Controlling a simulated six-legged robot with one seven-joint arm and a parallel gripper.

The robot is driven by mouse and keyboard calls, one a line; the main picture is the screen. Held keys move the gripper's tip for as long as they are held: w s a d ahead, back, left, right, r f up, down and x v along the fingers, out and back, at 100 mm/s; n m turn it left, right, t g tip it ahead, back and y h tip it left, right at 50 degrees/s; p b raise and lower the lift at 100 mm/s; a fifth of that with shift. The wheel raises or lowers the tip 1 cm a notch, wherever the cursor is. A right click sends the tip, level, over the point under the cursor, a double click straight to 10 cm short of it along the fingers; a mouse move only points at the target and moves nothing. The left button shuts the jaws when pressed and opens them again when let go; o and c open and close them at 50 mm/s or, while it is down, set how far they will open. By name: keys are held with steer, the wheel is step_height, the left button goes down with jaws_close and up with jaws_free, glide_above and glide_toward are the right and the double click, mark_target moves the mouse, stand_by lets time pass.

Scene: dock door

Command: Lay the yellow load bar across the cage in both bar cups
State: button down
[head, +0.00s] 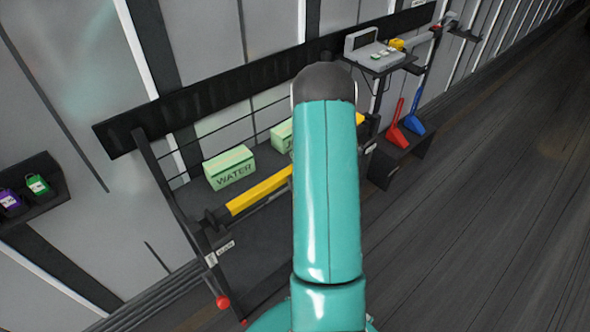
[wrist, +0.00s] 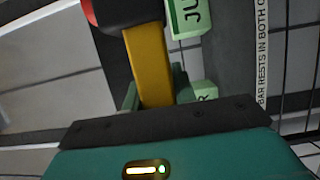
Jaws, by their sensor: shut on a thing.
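The yellow load bar (head: 258,190) lies slantwise across the front of the dark cage (head: 165,185) in the head view, passing behind my arm. Its dark left end is close to the cage's left post, where a black cup (head: 213,218) shows; I cannot tell whether the end is seated in it. The right end and right cup are mostly hidden by my arm. In the wrist view my gripper (wrist: 155,92) is shut on the yellow bar (wrist: 147,55), whose dark end is at the top. The gripper itself is hidden in the head view.
A green WATER box (head: 229,168) and a second green box (head: 281,135) sit in the cage behind the bar. A grey device on a stand (head: 372,55), red brush (head: 397,130) and blue brush (head: 413,115) are at right. Floor at right is clear.

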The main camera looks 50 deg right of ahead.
steer(key=shift+f, duration=1.35)
steer(key=shift+f, duration=0.2)
steer(key=c, duration=1.1)
jaws_free()
steer(key=v, duration=1.2)
